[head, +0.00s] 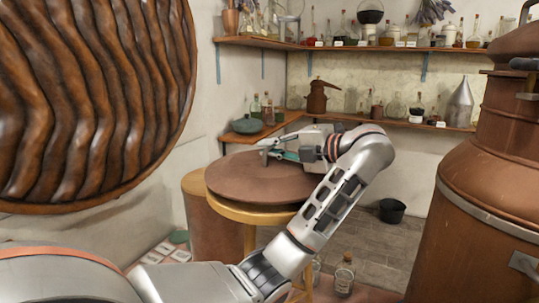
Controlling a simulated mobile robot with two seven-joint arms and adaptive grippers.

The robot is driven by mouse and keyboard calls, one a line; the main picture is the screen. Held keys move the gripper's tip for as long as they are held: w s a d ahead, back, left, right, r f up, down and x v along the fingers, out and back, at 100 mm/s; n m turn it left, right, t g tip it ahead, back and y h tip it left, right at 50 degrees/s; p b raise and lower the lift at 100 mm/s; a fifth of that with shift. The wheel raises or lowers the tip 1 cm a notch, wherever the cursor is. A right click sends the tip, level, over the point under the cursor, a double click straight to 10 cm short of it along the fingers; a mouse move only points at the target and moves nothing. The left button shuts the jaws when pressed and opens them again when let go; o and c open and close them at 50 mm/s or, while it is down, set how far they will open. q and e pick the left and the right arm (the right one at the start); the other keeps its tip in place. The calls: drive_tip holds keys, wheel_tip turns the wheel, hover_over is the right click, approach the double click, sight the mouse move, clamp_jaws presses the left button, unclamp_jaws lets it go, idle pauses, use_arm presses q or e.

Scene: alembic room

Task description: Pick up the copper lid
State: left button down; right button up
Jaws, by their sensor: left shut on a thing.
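The copper lid (245,182) is a wide, round, reddish-brown disc over a round wooden stool (250,213) in the middle of the head view. My left arm comes in from the lower left and bends back over the lid's right side. My left gripper (272,153) is at the upper part of the lid and is shut on it. The gripper and wrist hide the exact place of contact. I cannot tell whether the lid rests on the stool or is slightly raised. My right gripper is not in view.
A large copper vessel (475,200) stands close on the right. A big dark carved wooden disc (100,90) fills the upper left. Wall shelves (350,48) with bottles and jars line the back. A black bucket (392,210) and a glass bottle (344,275) stand on the floor.

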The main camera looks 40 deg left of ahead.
use_arm(q)
wheel_tip(320, 180, up, 19)
drive_tip(key=b, duration=0.1)
drive_tip(key=shift+r, duration=0.15)
drive_tip(key=c, duration=2.8)
unclamp_jaws()
drive_tip(key=shift+s, duration=0.1)
clamp_jaws()
